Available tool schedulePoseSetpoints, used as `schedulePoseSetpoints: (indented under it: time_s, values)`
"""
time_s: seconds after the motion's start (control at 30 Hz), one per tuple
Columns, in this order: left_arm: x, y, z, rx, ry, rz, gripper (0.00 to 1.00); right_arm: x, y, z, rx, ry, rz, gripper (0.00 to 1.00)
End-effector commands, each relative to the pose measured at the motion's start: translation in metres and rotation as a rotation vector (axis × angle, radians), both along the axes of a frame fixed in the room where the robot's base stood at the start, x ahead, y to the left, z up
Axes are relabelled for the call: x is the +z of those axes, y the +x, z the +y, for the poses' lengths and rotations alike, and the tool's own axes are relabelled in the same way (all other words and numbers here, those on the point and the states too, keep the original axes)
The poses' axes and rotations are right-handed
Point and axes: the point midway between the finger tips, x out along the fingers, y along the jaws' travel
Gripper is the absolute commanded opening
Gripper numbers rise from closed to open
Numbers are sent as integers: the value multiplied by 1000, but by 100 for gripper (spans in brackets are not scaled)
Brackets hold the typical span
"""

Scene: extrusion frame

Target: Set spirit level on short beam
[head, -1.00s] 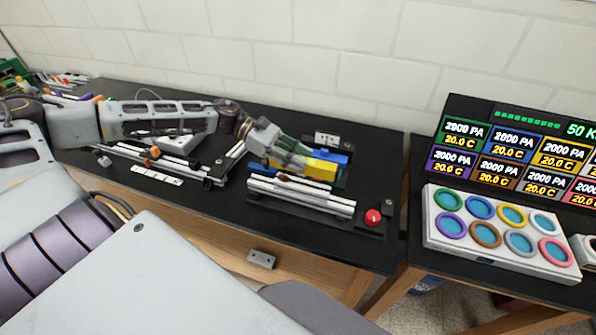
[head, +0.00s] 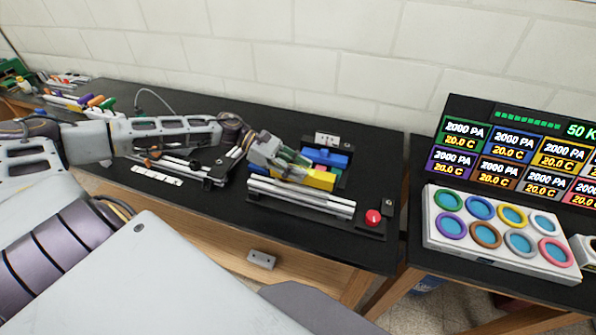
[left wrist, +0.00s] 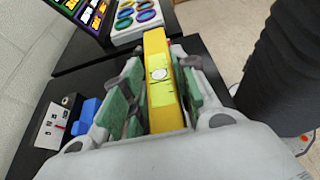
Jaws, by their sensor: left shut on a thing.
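The yellow spirit level (head: 321,180) is held in my left gripper (head: 304,173), which is shut on it. In the left wrist view the level (left wrist: 161,75) lies lengthwise between the green finger pads (left wrist: 150,98), with its pale vial facing up. In the head view the level is at the back edge of a rack of pale beams (head: 300,197); I cannot tell whether it touches them. More pale beams (head: 180,166) lie at the left; I cannot tell which one is the short beam. My right gripper is not in view.
A blue block (head: 326,157) sits behind the level, near a white socket plate (head: 327,139). A red button (head: 373,217) is at the rack's right end. A white ruler strip (head: 157,176) lies at the left. A display (head: 520,150) and a ring panel (head: 500,232) stand on the right table.

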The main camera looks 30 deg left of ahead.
Motion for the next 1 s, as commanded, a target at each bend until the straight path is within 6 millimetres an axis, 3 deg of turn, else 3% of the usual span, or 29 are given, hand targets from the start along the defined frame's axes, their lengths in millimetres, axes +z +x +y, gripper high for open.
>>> schedulePoseSetpoints:
  time_s: [0.2, 0.63, 0.67, 0.7, 0.8, 1.0]
  values:
    - [-12, 0, 0, 0, -1, -1, 0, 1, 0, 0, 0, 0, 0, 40]
    - [-16, 0, 0, -1, 0, -1, 0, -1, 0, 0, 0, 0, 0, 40]
    - [-16, 0, 0, -1, 1, 0, 31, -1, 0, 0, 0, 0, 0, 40]
    - [-15, 0, 0, -1, 1, 0, 36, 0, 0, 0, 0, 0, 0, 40]
    - [-15, 0, 0, -1, 1, 0, 49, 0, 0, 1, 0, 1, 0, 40]
    - [-15, 0, 0, -1, 1, 0, 50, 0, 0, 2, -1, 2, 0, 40]
